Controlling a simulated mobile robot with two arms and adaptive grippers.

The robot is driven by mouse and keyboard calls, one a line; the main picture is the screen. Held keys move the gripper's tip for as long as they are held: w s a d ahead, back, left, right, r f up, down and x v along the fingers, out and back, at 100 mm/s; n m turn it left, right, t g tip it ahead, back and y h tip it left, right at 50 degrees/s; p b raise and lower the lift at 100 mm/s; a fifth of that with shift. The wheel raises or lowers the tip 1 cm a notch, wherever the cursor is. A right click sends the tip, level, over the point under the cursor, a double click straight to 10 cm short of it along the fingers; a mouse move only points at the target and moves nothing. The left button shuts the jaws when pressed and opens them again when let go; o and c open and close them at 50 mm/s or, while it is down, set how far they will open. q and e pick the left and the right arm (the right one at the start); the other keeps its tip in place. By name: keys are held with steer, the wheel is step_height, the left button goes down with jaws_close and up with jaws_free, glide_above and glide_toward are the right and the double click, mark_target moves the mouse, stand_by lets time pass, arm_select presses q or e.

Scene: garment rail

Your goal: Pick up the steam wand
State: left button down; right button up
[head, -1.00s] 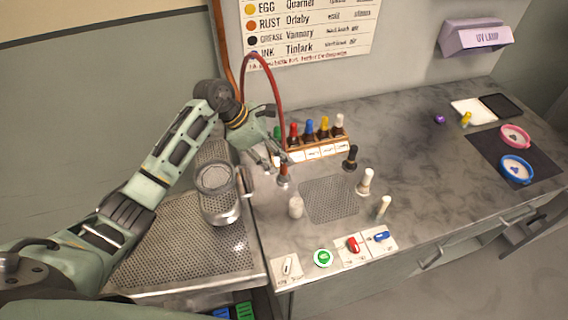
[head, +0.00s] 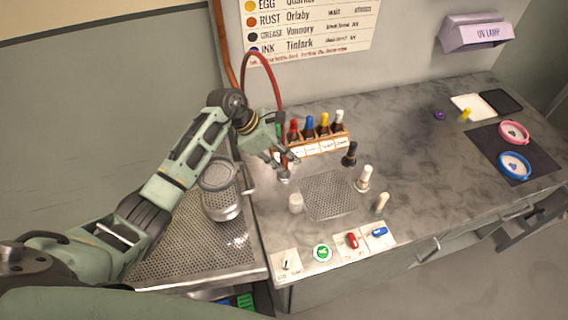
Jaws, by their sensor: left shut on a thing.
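The steam wand (head: 284,174) is a small upright piece with a reddish upper part and a pale metal tip, below the end of a red hose (head: 262,58) that arches from the wall. My left gripper (head: 288,161) is shut on it at the near left end of the bottle rack. The fingers hide much of the wand, and I cannot tell whether its tip touches the counter. My right gripper is not in view.
A rack (head: 318,147) of colour-capped bottles stands just behind. A perforated plate (head: 328,195) lies to the right, with a dark-topped bottle (head: 350,155) and pale pieces around it. A metal pot (head: 222,205) stands left. The counter's right-centre is clear.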

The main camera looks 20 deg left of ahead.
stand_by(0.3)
arm_select(q)
steer(key=shift+r, duration=0.15)
steer(key=shift+r+b, duration=0.25)
steer(key=shift+b, duration=0.05)
steer(key=r+b, duration=0.1)
steer(key=d+r+b, duration=0.1)
steer(key=r, duration=0.1)
steer(key=shift+r, duration=0.3)
steer(key=s+d+r+b, duration=0.1)
steer(key=d+r+b, duration=0.3)
steer(key=d, duration=0.6)
steer(key=shift+s+d+r, duration=0.3)
steer(key=shift+d+r, duration=0.05)
steer(key=shift+r, duration=1)
